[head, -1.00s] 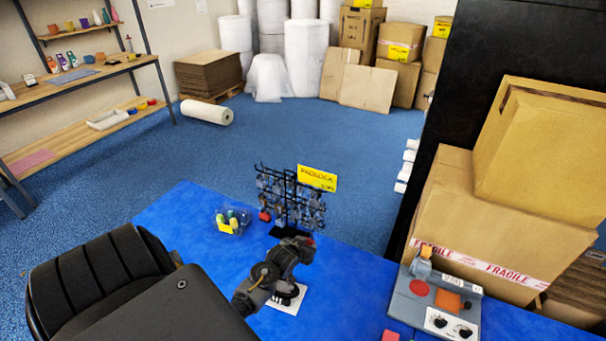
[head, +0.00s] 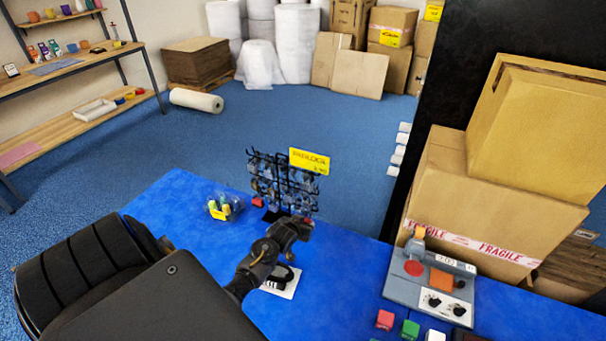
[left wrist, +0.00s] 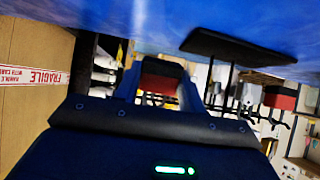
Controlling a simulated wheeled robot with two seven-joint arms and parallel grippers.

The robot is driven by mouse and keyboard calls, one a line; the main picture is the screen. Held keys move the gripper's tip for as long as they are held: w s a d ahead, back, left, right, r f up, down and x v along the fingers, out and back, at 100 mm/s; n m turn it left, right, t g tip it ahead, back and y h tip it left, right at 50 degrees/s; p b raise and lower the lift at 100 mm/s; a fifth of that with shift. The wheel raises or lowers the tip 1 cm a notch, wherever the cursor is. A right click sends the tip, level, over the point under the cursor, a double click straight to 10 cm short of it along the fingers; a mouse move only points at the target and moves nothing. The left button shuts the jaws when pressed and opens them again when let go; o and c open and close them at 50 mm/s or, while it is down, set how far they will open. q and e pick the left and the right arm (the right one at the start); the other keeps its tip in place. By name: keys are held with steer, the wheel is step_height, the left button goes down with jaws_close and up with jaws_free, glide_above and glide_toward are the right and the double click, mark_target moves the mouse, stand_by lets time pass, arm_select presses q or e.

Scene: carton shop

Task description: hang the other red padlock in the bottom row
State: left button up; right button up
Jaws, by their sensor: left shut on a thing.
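The black wire padlock rack (head: 284,183) with a yellow sign stands on the blue table and carries several dark padlocks. One red padlock (head: 258,202) is at its lower left; in the left wrist view it shows at the right (left wrist: 280,97). My left gripper (head: 303,224) is just in front of the rack's lower right. It is shut on another red padlock (left wrist: 160,80), seen between the fingers in the left wrist view. In the head view only a bit of red shows at the fingertips. I cannot tell whether the held padlock touches a hook. My right gripper is not in view.
A clear bowl (head: 223,207) with yellow and green items is left of the rack. A white card with a black object (head: 281,283) lies under my left wrist. A grey control box (head: 432,285) and coloured blocks (head: 385,320) are at the right, before large cartons (head: 480,200).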

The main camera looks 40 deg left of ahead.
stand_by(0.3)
arm_select(q)
steer(key=o, duration=1)
steer(key=shift+c, duration=0.2)
steer(key=shift+s, duration=0.1)
steer(key=v, duration=1)
steer(key=shift+s+r+b, duration=0.25)
steer(key=shift+r+b, duration=0.05)
